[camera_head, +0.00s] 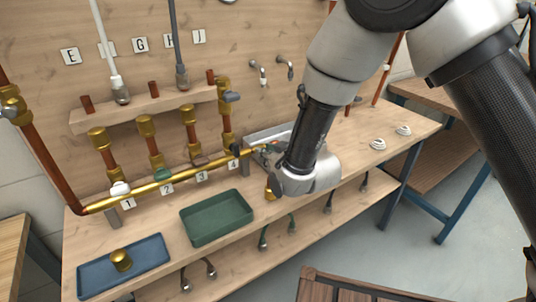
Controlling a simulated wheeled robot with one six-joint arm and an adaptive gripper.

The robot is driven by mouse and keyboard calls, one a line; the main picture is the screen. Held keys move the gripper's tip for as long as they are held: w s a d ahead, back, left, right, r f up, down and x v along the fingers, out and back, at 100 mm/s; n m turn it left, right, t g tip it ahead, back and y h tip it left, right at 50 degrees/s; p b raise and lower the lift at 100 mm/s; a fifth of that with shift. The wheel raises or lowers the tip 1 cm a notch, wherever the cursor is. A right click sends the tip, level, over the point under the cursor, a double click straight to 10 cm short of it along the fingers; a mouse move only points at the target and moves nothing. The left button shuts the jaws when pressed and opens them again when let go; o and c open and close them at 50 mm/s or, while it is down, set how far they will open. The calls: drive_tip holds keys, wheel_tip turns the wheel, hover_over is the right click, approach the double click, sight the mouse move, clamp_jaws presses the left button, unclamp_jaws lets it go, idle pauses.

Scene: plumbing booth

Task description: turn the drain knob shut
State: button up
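A brass manifold pipe (145,189) runs along the bench top, with number tags 1 to 4 below it. It carries a white knob (120,188), a green knob (163,174), a brownish knob (198,160) and a black knob (235,150). No label here tells which is the drain knob. My gripper (268,151) is at the right end of the pipe, beside a grey metal box or sink (256,137). My wrist hides most of it. Small teal and red-orange details show near its tips. I cannot tell whether the fingers touch or hold anything.
A green tray (214,240) and a blue tray (92,281) holding a brass fitting (121,260) lie on the bench front. A brass piece (270,189) is beside my wrist. Brass-fitted vertical pipes (190,125) rise behind the manifold. White coils (378,144) lie on the clearer right side.

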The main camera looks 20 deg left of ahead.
clamp_jaws()
drive_tip(key=shift+r+m, duration=0.1)
drive_tip(key=shift+m, duration=0.4)
drive_tip(key=o, duration=0.6)
unclamp_jaws()
drive_tip(key=shift+w, duration=0.1)
drive_tip(key=shift+d, duration=0.1)
